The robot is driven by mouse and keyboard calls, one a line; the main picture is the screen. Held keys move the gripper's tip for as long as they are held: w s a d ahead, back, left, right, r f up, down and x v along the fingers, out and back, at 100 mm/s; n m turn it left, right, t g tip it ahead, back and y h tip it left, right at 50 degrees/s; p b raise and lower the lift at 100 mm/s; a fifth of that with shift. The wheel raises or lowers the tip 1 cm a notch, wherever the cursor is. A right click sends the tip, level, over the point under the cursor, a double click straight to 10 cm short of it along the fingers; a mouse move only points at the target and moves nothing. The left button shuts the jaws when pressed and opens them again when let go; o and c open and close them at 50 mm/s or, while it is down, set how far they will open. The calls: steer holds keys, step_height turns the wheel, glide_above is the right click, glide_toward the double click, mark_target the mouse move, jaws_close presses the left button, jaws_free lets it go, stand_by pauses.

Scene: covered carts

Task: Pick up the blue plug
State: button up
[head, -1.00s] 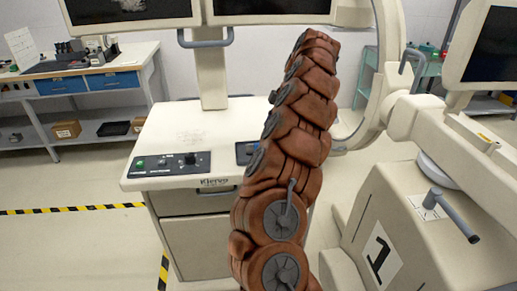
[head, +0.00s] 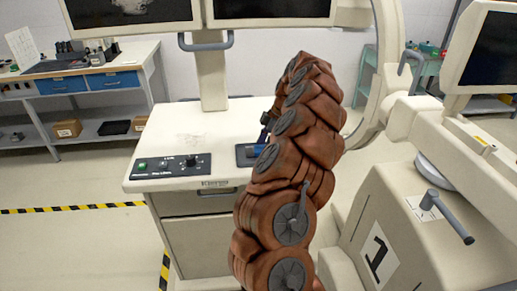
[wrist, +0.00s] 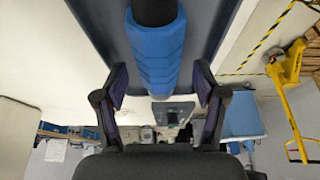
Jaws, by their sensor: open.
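The blue plug (wrist: 156,48) is in the wrist view at the top middle, a faceted blue body with a dark round part at its upper end. My gripper (wrist: 159,82) is open, with one finger on each side of the plug's near end. Gaps show between the plug and both fingers, so it is not gripped. In the head view my brown covered arm hides most of the gripper; a small dark part of it (head: 267,118) shows at the arm's left edge over the cart. I cannot make out the plug for certain there.
The white cart (head: 185,130) has a control panel (head: 168,166) and a blue-edged panel (head: 246,155) partly behind my arm. Monitors hang above. A large white machine marked 1 (head: 400,220) stands close on the right. A workbench (head: 90,83) stands back left; floor at left is clear.

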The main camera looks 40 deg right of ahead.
steer(key=shift+w+a+f, duration=0.1)
steer(key=shift+f, duration=0.25)
jaws_close()
stand_by(0.4)
